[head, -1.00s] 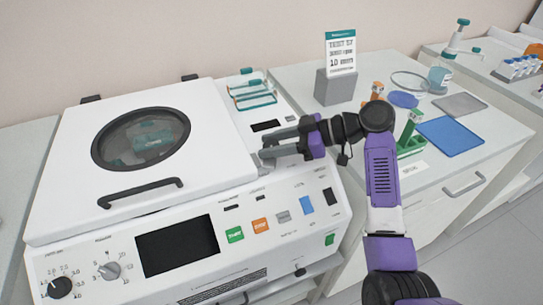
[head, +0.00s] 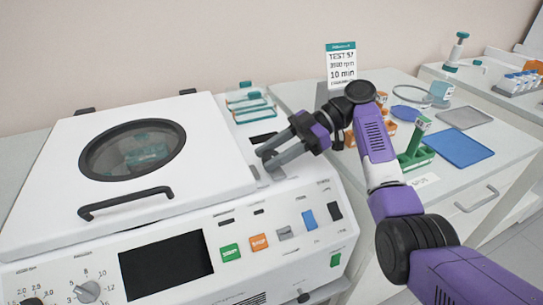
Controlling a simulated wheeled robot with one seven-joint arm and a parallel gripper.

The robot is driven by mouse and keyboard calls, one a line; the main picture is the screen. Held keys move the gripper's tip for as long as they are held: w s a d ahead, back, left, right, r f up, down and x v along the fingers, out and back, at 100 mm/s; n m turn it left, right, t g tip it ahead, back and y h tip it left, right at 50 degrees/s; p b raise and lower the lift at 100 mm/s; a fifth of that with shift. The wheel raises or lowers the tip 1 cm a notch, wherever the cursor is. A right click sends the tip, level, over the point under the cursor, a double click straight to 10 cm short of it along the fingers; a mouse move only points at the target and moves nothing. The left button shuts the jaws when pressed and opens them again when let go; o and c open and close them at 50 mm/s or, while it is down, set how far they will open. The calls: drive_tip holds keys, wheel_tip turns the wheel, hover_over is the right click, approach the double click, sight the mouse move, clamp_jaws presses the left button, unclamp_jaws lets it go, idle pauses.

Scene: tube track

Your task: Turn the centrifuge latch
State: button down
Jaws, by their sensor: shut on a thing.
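The centrifuge (head: 184,245) stands at the left with its white lid (head: 203,145) down; a round dark-rimmed window (head: 132,150) and a black handle (head: 126,202) are on the lid. My gripper (head: 266,162) is at the right edge of the lid, above the front panel, with its grey fingers pointing left and down. It is shut on the centrifuge latch, a small piece at the lid's right edge that the fingers mostly hide. I cannot tell the latch's exact angle.
The front panel has a dark screen (head: 165,262), a green button (head: 230,252), an orange button (head: 259,242) and knobs. A teal rack (head: 250,106) stands behind my gripper. On the right bench are a sign (head: 341,64), a green rack (head: 416,158) and a blue tray (head: 459,147).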

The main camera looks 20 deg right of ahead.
drive_tip(key=shift+f, duration=0.15)
drive_tip(key=c, duration=0.9)
unclamp_jaws()
drive_tip(key=shift+o, duration=0.2)
drive_tip(key=shift+v, duration=3.85)
